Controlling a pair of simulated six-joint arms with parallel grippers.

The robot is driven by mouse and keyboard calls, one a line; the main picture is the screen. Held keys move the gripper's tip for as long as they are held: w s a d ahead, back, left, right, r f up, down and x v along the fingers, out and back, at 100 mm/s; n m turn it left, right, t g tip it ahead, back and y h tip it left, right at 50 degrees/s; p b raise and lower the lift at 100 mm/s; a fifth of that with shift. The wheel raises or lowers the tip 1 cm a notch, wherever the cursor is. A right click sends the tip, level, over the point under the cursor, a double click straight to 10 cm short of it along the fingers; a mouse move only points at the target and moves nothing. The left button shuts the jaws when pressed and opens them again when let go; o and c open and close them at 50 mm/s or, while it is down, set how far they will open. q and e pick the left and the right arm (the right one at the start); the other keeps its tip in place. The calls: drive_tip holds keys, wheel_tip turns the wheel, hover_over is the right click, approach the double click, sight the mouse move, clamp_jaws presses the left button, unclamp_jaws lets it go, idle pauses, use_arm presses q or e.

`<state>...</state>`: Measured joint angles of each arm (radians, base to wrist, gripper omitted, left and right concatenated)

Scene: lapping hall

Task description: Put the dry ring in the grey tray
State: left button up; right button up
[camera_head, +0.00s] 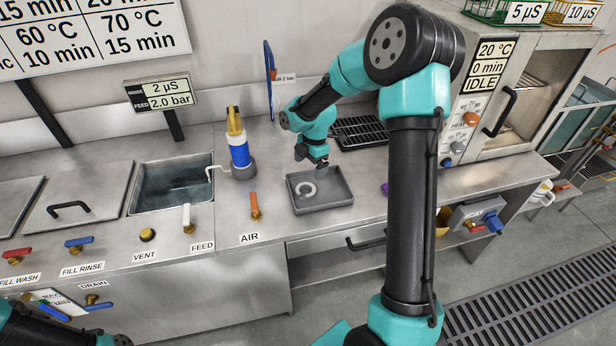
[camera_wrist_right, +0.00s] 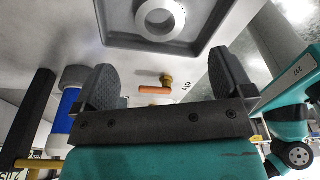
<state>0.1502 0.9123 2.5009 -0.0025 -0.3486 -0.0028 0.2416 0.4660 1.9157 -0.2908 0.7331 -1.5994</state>
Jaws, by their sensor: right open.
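The pale ring (camera_head: 300,190) lies flat inside the grey tray (camera_head: 324,207), on its floor toward the left. In the right wrist view the ring (camera_wrist_right: 143,28) lies beyond my fingers, within the walls of the tray (camera_wrist_right: 118,42). My right gripper (camera_head: 314,162) is above the back of the tray, apart from the ring. Its two dark fingers (camera_wrist_right: 164,82) are spread with nothing between them. Part of my left arm shows at the bottom left of the head view, but its gripper is out of frame.
A blue bottle-like tool (camera_head: 239,152) stands left of the tray, beside a water basin (camera_head: 172,185). An orange-handled air valve (camera_head: 254,205) is nearer on the left. A black rack (camera_head: 360,132) lies behind, and an oven (camera_head: 487,105) stands at the right.

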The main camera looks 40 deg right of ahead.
drive_tip(key=r, duration=0.2)
drive_tip(key=shift+d+r, duration=0.2)
drive_tip(key=shift+r, duration=0.1)
